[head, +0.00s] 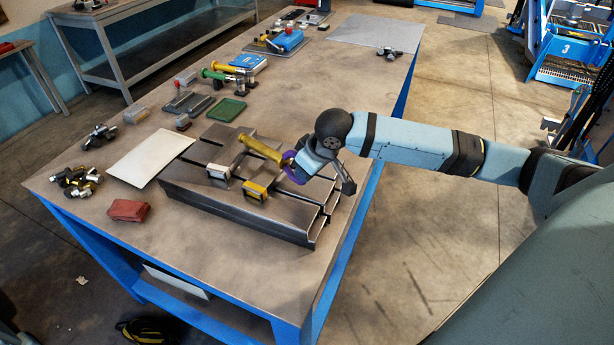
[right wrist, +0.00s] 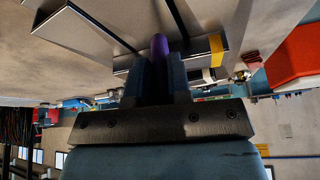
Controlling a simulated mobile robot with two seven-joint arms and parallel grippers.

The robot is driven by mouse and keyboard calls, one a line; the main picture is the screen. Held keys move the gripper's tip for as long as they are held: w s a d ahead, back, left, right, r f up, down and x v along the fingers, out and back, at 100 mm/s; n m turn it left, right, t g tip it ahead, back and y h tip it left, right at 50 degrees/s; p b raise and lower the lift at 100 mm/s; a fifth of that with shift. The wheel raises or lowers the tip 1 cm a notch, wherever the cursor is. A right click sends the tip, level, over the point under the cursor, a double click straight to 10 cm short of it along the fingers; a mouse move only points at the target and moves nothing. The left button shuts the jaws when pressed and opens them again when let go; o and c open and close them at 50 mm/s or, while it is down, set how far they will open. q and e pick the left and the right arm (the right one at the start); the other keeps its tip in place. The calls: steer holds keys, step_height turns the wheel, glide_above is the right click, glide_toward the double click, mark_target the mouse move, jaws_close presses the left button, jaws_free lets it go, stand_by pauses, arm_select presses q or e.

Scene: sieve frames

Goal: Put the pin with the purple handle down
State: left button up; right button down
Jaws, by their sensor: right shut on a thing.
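My right gripper (head: 297,166) is over the right part of the dark metal sieve frames (head: 240,208) on the table. It is shut on the pin with the purple handle (head: 291,174). In the right wrist view the purple handle (right wrist: 159,48) stands between the two fingers. The rest of this pin is mostly hidden by my gripper. A yellow cylinder (head: 260,148) lies slanted just left of the gripper; I cannot tell whether it touches the pin. Two small clamp-like pieces, one with yellow (head: 256,191), sit on the frames. My left gripper is not in view.
A white sheet (head: 150,157) lies left of the frames, with a red block (head: 128,210) in front of it. A green tray (head: 226,110) and several tools stand farther back. The table (head: 345,90) has bare room at its back right and front.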

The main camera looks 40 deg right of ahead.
step_height(320, 180, down, 2)
steer(key=shift+f, duration=0.15)
steer(key=c, duration=1.5)
jaws_free()
steer(key=shift+f, duration=0.15)
steer(key=o, duration=0.4)
